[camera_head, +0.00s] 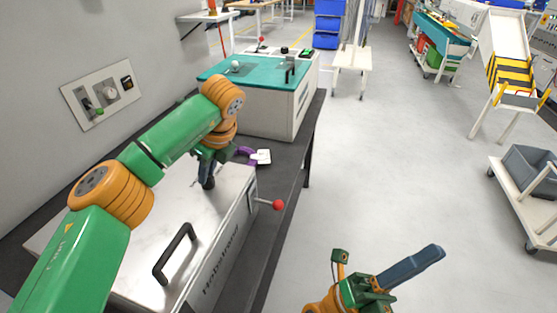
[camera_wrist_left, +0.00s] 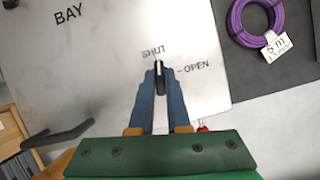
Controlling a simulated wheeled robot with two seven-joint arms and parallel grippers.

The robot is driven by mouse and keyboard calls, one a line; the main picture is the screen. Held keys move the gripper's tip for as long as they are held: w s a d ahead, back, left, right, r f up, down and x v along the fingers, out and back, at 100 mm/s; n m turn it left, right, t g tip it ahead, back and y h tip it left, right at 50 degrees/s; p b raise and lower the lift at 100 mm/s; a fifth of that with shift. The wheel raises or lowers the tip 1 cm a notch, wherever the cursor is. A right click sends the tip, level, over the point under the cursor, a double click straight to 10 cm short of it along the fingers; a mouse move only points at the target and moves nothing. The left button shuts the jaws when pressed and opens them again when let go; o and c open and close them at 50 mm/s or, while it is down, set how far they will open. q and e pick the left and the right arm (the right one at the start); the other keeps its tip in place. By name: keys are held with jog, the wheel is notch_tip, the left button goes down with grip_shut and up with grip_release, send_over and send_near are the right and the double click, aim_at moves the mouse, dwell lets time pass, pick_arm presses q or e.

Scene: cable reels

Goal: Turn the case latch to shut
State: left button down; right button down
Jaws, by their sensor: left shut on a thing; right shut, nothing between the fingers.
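The case is a silver metal box (camera_head: 215,235) in the head view, with a black handle on its lid; the lid also fills much of the left wrist view (camera_wrist_left: 95,65). The case latch (camera_wrist_left: 159,68) is a small dark knob with a pale line, between my left fingers. Its pale line points up toward the SHUT mark (camera_wrist_left: 153,51), with the OPEN mark (camera_wrist_left: 196,67) to its right. My left gripper (camera_head: 208,182) is shut on the latch, at the lid's far end. My right gripper (camera_head: 425,258) is shut and empty, out over the floor to the right.
A purple cable coil (camera_wrist_left: 258,22) with a white tag lies on the dark bench beyond the case. A red-balled lever (camera_head: 278,205) sticks out from the case's right side. A teal-topped cabinet (camera_head: 262,72) stands behind. A wall panel (camera_head: 101,94) is at left.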

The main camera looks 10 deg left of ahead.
pick_arm(q)
jog(key=shift+w+r+n+g+p, duration=0.1)
jog(key=shift+n+g+p, duration=0.2)
jog(key=shift+n+p, duration=0.55)
jog(key=shift+n, duration=0.35)
jog(key=c, duration=0.9)
grip_release()
jog(key=p+v, duration=0.3)
jog(key=v, duration=0.9)
jog(key=shift+w+p, duration=0.1)
jog(key=shift+p, duration=0.2)
